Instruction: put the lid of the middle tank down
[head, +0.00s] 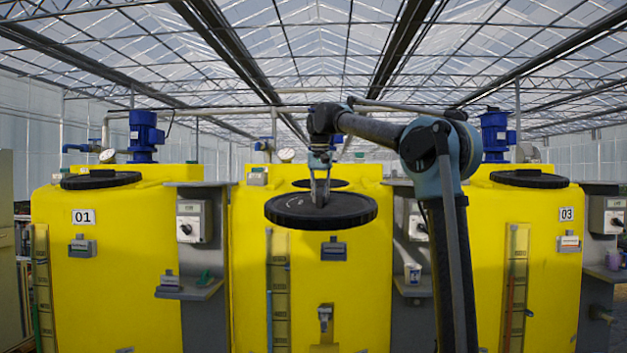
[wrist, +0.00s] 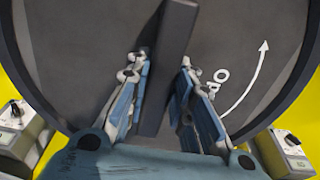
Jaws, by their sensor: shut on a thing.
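The round black lid (head: 350,209) hangs in front of the yellow middle tank (head: 345,285), near its top edge, roughly level. The dark round opening (head: 321,183) of this tank shows behind the lid, partly hidden by my arm. My gripper (head: 320,198) points down at the lid's centre. In the wrist view my gripper (wrist: 161,72) has its fingers on both sides of the lid's straight grip bar (wrist: 166,75), shut on it. The lid's face (wrist: 225,45) shows a white curved arrow and lettering.
Tank 01 (head: 110,255) stands left and tank 03 (head: 555,280) right, each with a black lid on top. Grey control boxes (head: 194,221) stand between tanks. Pipes run behind the tanks.

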